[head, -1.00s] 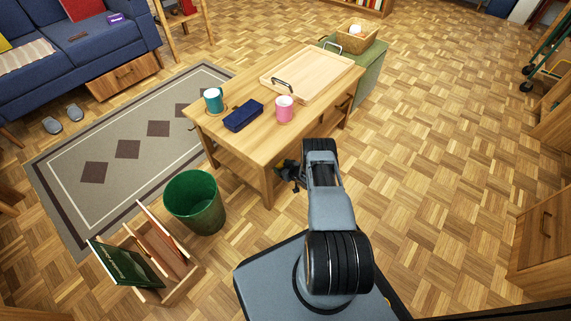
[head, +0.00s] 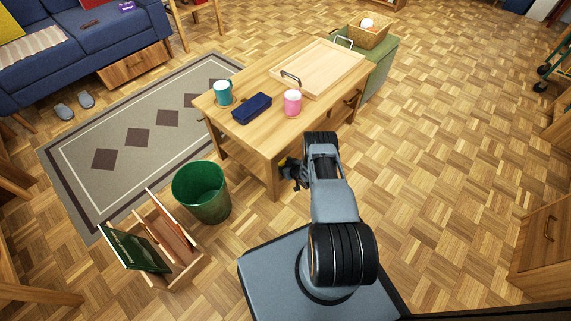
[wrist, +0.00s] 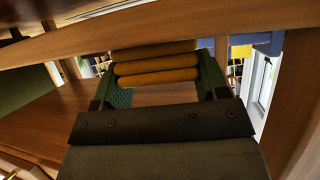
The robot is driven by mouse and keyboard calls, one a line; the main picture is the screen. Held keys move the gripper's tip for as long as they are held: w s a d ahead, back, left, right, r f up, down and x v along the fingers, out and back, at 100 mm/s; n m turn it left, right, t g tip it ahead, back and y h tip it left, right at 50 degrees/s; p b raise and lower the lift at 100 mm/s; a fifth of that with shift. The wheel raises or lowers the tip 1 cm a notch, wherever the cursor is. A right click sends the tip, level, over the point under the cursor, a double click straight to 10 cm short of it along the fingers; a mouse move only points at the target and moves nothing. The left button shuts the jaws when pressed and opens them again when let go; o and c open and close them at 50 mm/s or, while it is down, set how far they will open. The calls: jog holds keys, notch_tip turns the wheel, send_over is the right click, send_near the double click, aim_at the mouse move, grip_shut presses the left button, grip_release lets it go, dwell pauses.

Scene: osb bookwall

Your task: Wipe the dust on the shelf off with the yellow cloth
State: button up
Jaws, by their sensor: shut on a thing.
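My gripper (wrist: 156,80) is shut on the yellow cloth (wrist: 155,66), which shows in the wrist view as a thick, folded, orange-yellow roll between the two green fingers. In the head view my gripper (head: 291,172) is low beside the near end of the wooden coffee table (head: 264,136), below its top. Only a speck of yellow shows there. In the wrist view a brown wooden board (wrist: 48,112) lies at the left and a wooden rail (wrist: 120,34) crosses above the cloth. I cannot tell whether the cloth touches a surface. I can make out no dust.
The tabletop holds a tray (head: 309,80), a teal mug (head: 222,94), a pink mug (head: 292,103) and a dark blue case (head: 252,108). A green bin (head: 202,194) and a wooden book rack (head: 185,273) stand left of me.

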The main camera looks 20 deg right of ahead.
jog(key=shift+r+p, duration=2.1)
jog(key=shift+r, duration=0.9)
jog(key=shift+w, duration=0.1)
